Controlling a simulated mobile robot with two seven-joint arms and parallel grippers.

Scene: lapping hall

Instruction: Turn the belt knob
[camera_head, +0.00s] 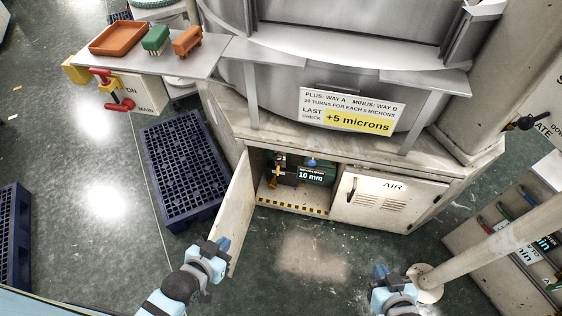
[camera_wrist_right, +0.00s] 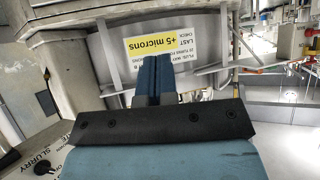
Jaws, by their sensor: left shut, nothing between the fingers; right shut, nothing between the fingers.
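The low cabinet under the machine has its left door (camera_head: 234,212) swung open. Inside it are a dark sign reading "10 mm" (camera_head: 311,175), a small blue part (camera_head: 312,162) above it and a brass-coloured part (camera_head: 274,178) to its left. I cannot tell which of these, if any, is the belt knob. My left gripper (camera_head: 222,245) is shut and empty, by the lower end of the open door; I cannot tell whether they touch. My right gripper (camera_head: 380,272) is shut and empty in front of the cabinet; its blue fingers (camera_wrist_right: 153,76) show together in the right wrist view.
The closed "AIR" door (camera_head: 390,200) is right of the opening. A "+5 microns" sign (camera_head: 352,111) hangs above. A blue pallet (camera_head: 185,165) lies left, and a pale post (camera_head: 500,240) stands right. A shelf (camera_head: 205,62) holds an orange tray (camera_head: 118,38) and brushes.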

